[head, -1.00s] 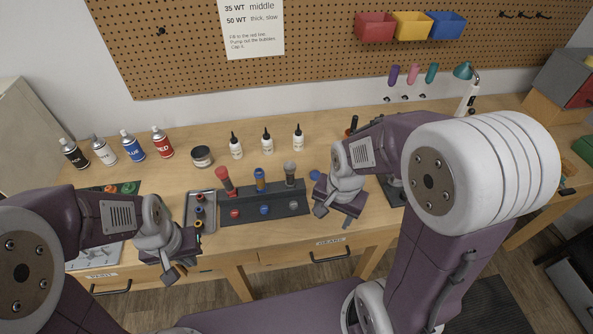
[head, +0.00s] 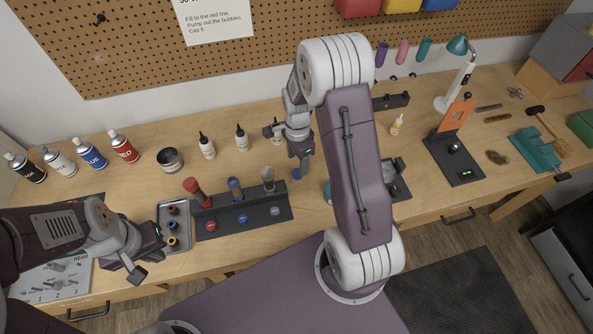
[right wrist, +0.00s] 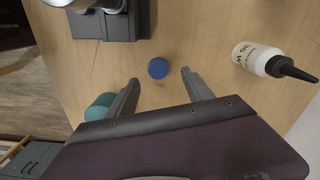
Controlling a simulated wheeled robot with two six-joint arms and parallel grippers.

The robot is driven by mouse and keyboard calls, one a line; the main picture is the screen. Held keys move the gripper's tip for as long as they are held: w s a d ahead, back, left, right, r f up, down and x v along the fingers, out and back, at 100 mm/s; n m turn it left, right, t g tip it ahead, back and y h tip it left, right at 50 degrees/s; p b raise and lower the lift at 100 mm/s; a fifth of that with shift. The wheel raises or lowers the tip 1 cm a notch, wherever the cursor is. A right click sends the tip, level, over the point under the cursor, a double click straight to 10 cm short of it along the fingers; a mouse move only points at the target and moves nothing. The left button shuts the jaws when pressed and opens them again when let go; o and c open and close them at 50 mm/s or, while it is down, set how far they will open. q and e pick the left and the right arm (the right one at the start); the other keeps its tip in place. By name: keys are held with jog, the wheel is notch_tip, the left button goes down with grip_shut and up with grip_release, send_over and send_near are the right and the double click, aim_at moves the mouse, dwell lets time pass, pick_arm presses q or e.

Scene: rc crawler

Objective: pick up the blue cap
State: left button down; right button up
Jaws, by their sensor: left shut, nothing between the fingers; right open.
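The blue cap (head: 297,174) lies on the wooden bench, just right of the dark rack. In the right wrist view it shows as a round blue disc (right wrist: 158,68) near the fingertips. My right gripper (head: 300,166) is above the cap, pointing down. In the right wrist view its fingers (right wrist: 160,79) are spread apart, with the cap just beyond the gap between their tips and nothing held. My left gripper (head: 140,272) is shut and empty, low near the bench's front edge, beside the small grey tray.
The dark rack (head: 243,220) holds red, blue and grey-topped items. A white bottle (right wrist: 258,60) and a teal object (right wrist: 101,107) are near the right gripper. The grey tray (head: 188,236) holds small rings. Spray cans and a tin stand at the back left.

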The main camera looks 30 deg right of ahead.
aim_at(298, 172)
jog(key=shift+f, duration=0.3)
jog(key=f, duration=0.1)
jog(key=s+f+p, duration=0.1)
jog(key=f, duration=0.1)
jog(key=shift+a+f, duration=0.15)
jog(key=shift+f, duration=0.1)
jog(key=shift+w+f, duration=0.2)
jog(key=shift+f, duration=0.1)
jog(key=shift+w+f, duration=0.1)
jog(key=shift+w, duration=0.15)
pick_arm(q)
jog(key=shift+s+a+r, duration=0.1)
jog(key=shift+s+r, duration=0.3)
jog(key=shift+r, duration=0.3)
pick_arm(e)
jog(key=shift+s, duration=0.2)
grip_shut()
jog(key=shift+w, duration=0.1)
